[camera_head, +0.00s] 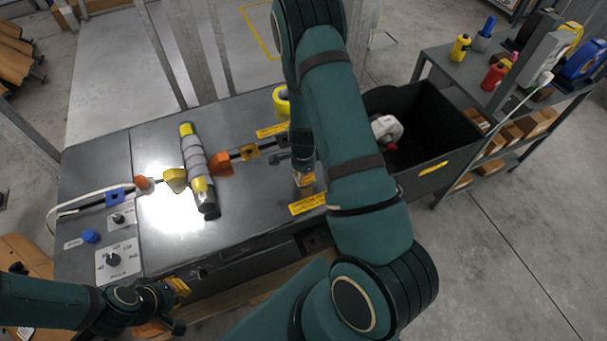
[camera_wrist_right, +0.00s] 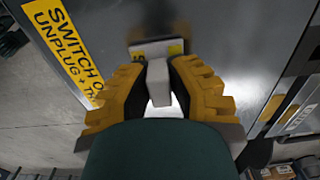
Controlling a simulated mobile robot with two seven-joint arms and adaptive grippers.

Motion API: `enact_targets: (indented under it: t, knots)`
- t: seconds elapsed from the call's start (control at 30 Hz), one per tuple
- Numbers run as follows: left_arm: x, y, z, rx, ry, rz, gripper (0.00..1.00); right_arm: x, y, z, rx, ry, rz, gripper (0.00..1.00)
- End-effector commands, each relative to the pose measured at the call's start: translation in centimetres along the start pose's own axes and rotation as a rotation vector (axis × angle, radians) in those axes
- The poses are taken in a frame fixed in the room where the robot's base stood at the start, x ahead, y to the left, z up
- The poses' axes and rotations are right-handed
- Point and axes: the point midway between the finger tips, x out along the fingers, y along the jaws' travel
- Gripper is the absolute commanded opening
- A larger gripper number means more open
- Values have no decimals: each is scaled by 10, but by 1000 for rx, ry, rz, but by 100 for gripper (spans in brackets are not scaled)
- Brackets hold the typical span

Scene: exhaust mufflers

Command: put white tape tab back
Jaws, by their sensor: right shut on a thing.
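A small white tab (camera_wrist_right: 158,82) is between the fingertips of my right gripper (camera_wrist_right: 158,85), which is shut on it, in the right wrist view. In the head view my right gripper (camera_head: 304,177) is low over the right end of the grey bench, beside a yellow label. Just beyond the fingertips is a pale block with a yellow patch (camera_wrist_right: 157,48); I cannot tell whether the tab touches it. My left gripper (camera_head: 176,298) is at the bench's front edge, away from the tab. Its finger opening is unclear.
A grey muffler (camera_head: 194,160) with yellow ends lies between clamps on the bench (camera_head: 100,165). A yellow roll (camera_head: 281,100) stands at the back. A black bin (camera_head: 440,135) with a white and red item (camera_head: 386,128) is at the right. A control panel (camera_head: 118,259) is front left.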

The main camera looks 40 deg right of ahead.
Motion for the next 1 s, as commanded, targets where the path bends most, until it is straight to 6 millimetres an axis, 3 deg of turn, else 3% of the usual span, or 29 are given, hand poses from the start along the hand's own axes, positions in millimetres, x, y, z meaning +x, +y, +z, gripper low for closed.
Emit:
enact_targets:
  t: [0.2, 0.23, 0.3, 0.7, 0.87, 1.0]
  knots:
    - [3, -1, 0, 0, -1, 0, 0, 4, 0, 0, 0, 0, 1, 0]
    - [3, -1, 0, 0, -1, 0, 0, 4, 0, 0, 0, 0, 1, 22]
    - [2, -1, 0, 0, -1, 0, 0, 3, 0, 0, 0, 0, 1, 44]
    - [-2, 1, 0, 0, 0, 0, 0, -2, 0, 0, 0, 0, 0, 44]
    - [-7, 3, -2, -1, 5, 0, 0, -26, -1, 1, -2, 0, -3, 44]
    - [-15, 6, -6, -3, 12, -1, 0, -57, -1, 1, -2, 0, -4, 44]
